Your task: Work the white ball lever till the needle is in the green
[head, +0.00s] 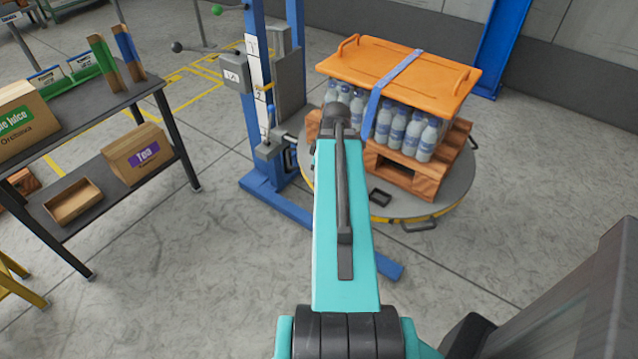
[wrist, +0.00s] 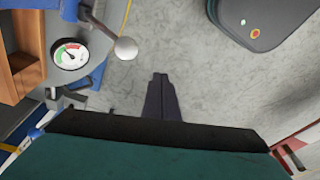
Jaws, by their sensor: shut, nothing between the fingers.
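The white ball (wrist: 126,48) sits at the end of a grey lever rod in the wrist view, left of the middle and near the top. A round gauge (wrist: 70,55) with a white face and red and green marks is left of the ball. Its needle is too small to read for certain. My gripper (wrist: 160,80) is shut and empty, pointing down over the bare floor, below and right of the ball in the picture and apart from it. In the head view my arm hides the gripper, and I cannot make out the white ball or gauge there.
A blue-framed machine (head: 260,187) stands beside a round turntable (head: 447,198) bearing a pallet (head: 400,172) of bottles under an orange lid (head: 400,70). Levers with a green ball (head: 217,10) and black ball (head: 177,47) are on its far side. A dark shelf table (head: 100,112) stands left.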

